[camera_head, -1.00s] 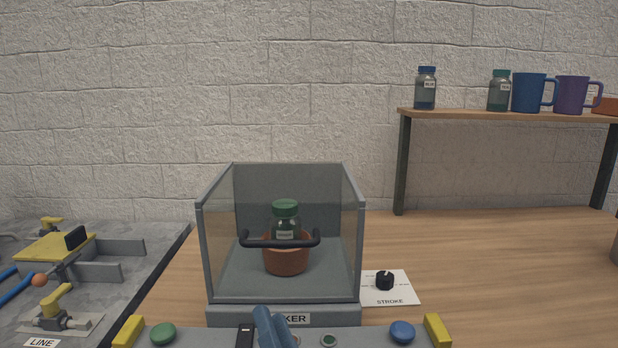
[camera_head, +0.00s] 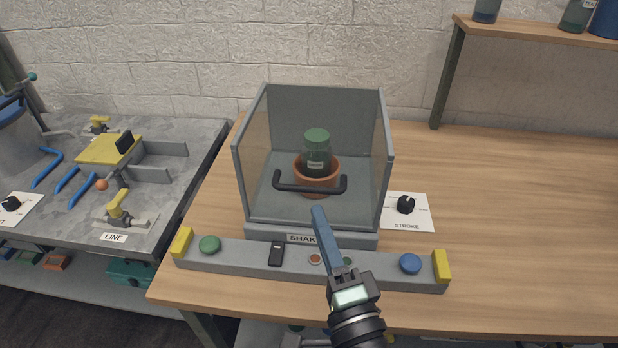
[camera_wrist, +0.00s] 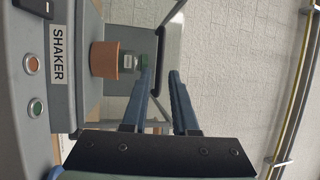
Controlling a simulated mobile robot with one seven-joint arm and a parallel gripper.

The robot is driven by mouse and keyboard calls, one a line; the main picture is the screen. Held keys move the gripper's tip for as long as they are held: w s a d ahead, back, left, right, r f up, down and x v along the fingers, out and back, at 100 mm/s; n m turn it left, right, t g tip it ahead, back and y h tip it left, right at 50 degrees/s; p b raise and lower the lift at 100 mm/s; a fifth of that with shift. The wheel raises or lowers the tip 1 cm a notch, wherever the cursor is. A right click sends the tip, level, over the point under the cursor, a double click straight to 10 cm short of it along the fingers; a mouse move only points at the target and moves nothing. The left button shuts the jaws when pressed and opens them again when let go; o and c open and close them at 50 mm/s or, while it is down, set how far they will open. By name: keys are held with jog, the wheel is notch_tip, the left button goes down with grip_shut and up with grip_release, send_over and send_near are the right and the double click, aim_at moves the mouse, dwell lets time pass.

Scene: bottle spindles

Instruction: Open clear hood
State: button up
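The clear hood (camera_head: 377,150) is a grey-framed box with see-through walls, sitting down on the shaker base (camera_head: 350,236). Its black bar handle (camera_head: 310,187) runs across the front; in the wrist view the handle (camera_wrist: 161,62) shows ahead of the fingertips. My gripper (camera_head: 318,209) has blue fingers and sits in front of the hood, just below the handle in the head view. The wrist view shows my gripper (camera_wrist: 160,72) open, with a gap between the fingers and the handle lined up with it. I cannot tell whether they touch. Nothing is held.
Inside the hood, a green-capped bottle (camera_head: 317,145) stands in a terracotta cup (camera_head: 303,172). A control bar (camera_head: 228,254) with buttons and yellow ends runs along the front. A STROKE dial card (camera_head: 415,222) lies right of the hood. The table (camera_head: 520,220) is clear farther right.

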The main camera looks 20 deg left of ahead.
aim_at(308, 187)
jog(key=p+x, duration=0.1)
jog(key=x, duration=0.6)
jog(key=shift+w+a, duration=0.1)
grip_shut()
dwell(1.2)
